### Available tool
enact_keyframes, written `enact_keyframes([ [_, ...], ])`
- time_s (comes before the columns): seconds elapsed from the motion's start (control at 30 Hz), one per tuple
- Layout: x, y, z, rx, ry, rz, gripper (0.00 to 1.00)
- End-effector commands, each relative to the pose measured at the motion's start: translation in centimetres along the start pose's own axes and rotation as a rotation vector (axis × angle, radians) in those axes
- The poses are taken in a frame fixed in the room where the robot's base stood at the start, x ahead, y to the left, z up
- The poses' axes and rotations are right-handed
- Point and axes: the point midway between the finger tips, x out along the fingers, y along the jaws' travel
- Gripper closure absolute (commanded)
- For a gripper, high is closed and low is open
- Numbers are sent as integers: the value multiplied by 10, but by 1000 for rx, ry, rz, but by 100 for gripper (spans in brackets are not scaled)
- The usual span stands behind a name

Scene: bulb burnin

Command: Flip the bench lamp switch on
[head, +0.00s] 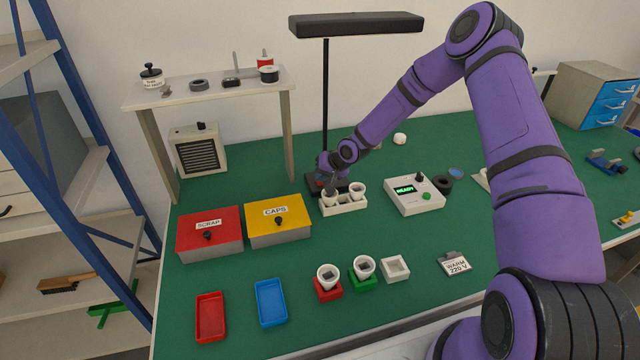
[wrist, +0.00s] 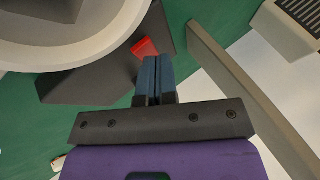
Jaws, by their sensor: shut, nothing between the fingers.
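The bench lamp has a long dark head (head: 355,24) on a thin black post (head: 326,100); no glow shows from it. Its dark base is at the back of the green bench, partly hidden by my arm, and also shows in the wrist view (wrist: 85,82). A red switch (wrist: 145,47) sits on that base. My gripper (head: 329,188) is at the base, behind the white holder. In the wrist view my gripper (wrist: 152,60) is shut and empty, its fingertips right beside the red switch. I cannot tell whether they touch it.
A white holder with white cups (head: 344,205) stands just in front of my gripper; a large white rim (wrist: 75,60) fills the wrist view's upper left. Right of it is a READY tester (head: 413,197). A yellow CAPS box (head: 278,232) and a shelf leg (head: 288,125) stand left.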

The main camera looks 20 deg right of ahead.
Motion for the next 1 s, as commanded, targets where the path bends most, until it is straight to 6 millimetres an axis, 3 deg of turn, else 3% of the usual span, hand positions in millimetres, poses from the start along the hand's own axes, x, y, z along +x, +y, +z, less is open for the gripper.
enact_keyframes([
  [1.0, -10, -7, -7, 0, 0, 0, 100],
])
